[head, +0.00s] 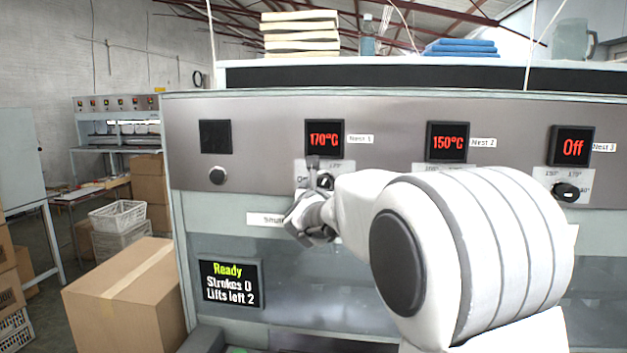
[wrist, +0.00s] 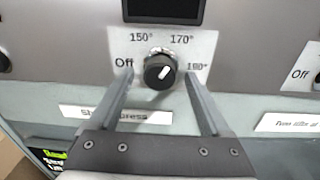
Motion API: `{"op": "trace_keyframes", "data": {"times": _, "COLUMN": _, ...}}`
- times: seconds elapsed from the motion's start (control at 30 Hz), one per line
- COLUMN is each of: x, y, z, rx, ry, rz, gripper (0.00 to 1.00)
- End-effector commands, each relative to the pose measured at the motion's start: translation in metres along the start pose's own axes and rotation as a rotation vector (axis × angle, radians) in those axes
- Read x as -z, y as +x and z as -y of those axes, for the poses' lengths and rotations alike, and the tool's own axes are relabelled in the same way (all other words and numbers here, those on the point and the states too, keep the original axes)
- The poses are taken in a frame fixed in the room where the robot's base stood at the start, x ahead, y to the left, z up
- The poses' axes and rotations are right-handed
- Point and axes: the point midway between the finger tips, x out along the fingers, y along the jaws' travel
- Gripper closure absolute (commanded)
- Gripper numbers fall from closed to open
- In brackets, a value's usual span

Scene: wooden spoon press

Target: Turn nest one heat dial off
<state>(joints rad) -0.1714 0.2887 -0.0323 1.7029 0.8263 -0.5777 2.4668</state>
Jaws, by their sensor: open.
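The nest one heat dial (wrist: 157,72) is a round black knob on a white plate marked Off, 150°, 170° and 180°. Its white pointer mark leans up and right, towards 170°. The Nest 1 display (head: 324,139) above it reads 170°C in red. My gripper (wrist: 158,76) is open, with one finger on each side of the dial in the wrist view; I cannot tell whether they touch it. In the head view my gripper (head: 313,175) is in front of the dial plate and partly hides it.
A status screen (head: 231,283) reads Ready, Strokes 0, Lifts left 2. A cardboard box (head: 125,292) stands at the left.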

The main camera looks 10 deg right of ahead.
Motion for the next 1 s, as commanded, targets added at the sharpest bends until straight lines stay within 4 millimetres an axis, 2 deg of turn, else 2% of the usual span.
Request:
{"op": "trace_keyframes", "data": {"times": 0.2, "x": -0.001, "y": 0.018, "z": 0.0, "rx": 0.001, "ry": 0.0, "rz": 0.0, "gripper": 0.18}}
{"op": "trace_keyframes", "data": {"times": 0.57, "x": 0.0, "y": 0.021, "z": 0.0, "rx": 0.0, "ry": 0.0, "rz": 0.0, "gripper": 0.2}}
{"op": "trace_keyframes", "data": {"times": 1.0, "x": 0.0, "y": 0.02, "z": 0.0, "rx": 0.0, "ry": 0.0, "rz": 0.001, "gripper": 0.99}}
